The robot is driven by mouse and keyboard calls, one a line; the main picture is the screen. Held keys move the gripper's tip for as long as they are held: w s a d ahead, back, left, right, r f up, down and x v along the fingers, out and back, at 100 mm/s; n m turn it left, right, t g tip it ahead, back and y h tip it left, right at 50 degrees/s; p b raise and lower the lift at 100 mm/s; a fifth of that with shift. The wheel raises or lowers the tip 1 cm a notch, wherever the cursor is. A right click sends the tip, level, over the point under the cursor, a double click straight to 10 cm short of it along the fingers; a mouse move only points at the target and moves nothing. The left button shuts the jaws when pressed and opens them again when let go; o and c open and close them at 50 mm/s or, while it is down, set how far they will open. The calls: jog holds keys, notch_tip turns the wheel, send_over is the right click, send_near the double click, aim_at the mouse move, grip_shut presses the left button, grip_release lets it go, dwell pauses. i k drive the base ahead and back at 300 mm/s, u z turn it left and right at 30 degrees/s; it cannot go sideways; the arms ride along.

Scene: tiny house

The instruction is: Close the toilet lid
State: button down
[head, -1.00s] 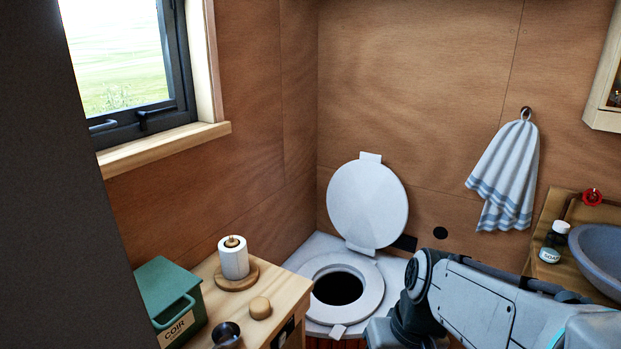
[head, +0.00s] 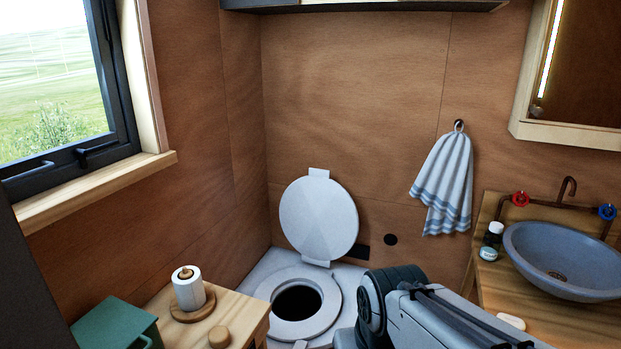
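The toilet lid (head: 318,219) is a round white disc standing open, leaning back toward the wooden wall behind the toilet. The white toilet seat (head: 274,291) lies flat below it around a dark round opening. My arm shows at the bottom right, in front of the toilet's right side. My gripper is not in view.
At right, a blue-grey basin (head: 565,262) sits on a wooden top. A striped towel (head: 444,183) hangs on the back wall.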

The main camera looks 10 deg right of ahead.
aim_at(320, 219)
jog(key=k, duration=0.5)
jog(key=z, duration=0.65)
jog(key=i, duration=1.4)
jog(key=u, duration=0.75)
